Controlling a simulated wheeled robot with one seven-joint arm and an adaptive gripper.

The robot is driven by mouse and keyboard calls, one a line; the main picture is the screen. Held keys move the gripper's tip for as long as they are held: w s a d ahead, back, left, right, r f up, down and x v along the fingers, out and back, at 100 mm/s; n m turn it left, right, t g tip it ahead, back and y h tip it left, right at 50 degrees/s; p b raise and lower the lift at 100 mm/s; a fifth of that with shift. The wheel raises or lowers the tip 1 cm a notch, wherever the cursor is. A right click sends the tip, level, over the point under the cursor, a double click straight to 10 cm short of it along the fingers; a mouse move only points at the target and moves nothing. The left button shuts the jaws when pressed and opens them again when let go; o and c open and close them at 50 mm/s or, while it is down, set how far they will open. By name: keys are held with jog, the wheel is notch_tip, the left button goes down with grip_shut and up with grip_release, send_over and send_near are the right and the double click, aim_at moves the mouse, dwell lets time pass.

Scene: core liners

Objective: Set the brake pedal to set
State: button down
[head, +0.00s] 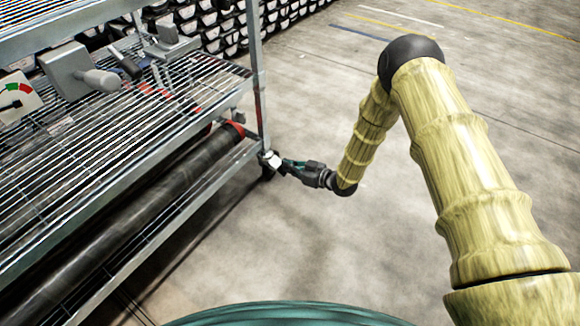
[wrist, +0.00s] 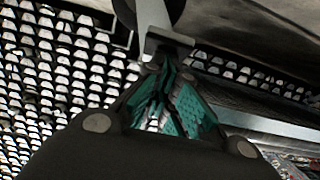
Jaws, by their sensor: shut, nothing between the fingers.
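My gripper (head: 287,164) is low by the near right corner post of the wire rack (head: 190,153). Its teal fingers (wrist: 168,105) are shut and hold nothing. A pale block (head: 271,159) shows at the fingertips in the head view, and I take it to be the brake pedal. In the wrist view a grey, flat-ended piece, likely the same pedal (wrist: 166,38), lies just beyond the fingertips, below a dark rounded part. I cannot tell whether the fingers touch it. Its set or released position is not clear.
A dark roller tube with a red end (head: 150,190) lies on the rack's lower level. A grey handle unit (head: 80,72) and a coloured dial (head: 18,97) are above. Stacked black trays (head: 225,28) stand behind. The concrete floor (head: 480,90) to the right is clear.

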jog(key=s+d+r+p, duration=0.6)
jog(key=d+p, duration=0.2)
jog(key=d, duration=0.1)
jog(key=shift+s+d+r, duration=0.2)
jog(key=shift+d, duration=0.1)
dwell(0.5)
